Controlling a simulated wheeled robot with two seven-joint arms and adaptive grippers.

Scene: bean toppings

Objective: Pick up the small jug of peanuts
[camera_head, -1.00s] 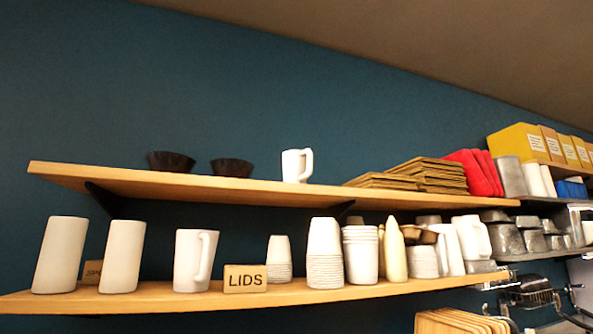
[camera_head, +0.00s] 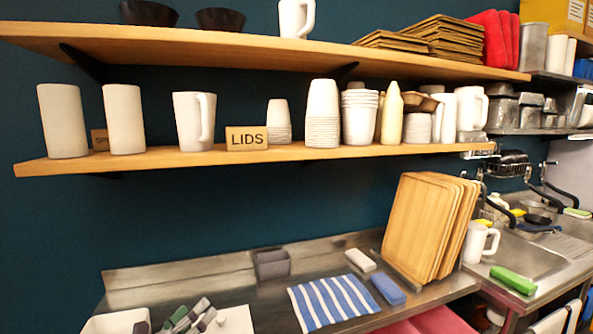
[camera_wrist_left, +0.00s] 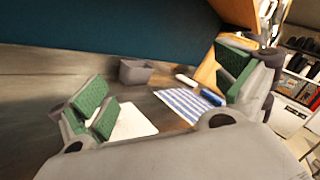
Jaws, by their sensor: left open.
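No peanuts can be made out, so I cannot tell which jug holds them. White handled jugs show in the head view: one (camera_head: 194,120) on the lower shelf left of the LIDS sign, one (camera_head: 295,18) on the upper shelf, one (camera_head: 470,110) at the lower shelf's right, and one (camera_head: 479,243) by the sink. My left gripper (camera_head: 191,316) is low at the bottom left of the head view, over the steel counter and below the shelves. In the left wrist view its green-padded fingers (camera_wrist_left: 163,80) are wide apart with nothing between them. My right gripper is not in view.
The steel counter (camera_head: 205,286) holds a grey box (camera_head: 272,264), a striped cloth (camera_head: 334,303), a blue sponge (camera_head: 388,290) and a white sheet (camera_wrist_left: 136,119). Upright wooden boards (camera_head: 425,226) stand at its right. The lower shelf (camera_head: 150,160) is crowded with cups.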

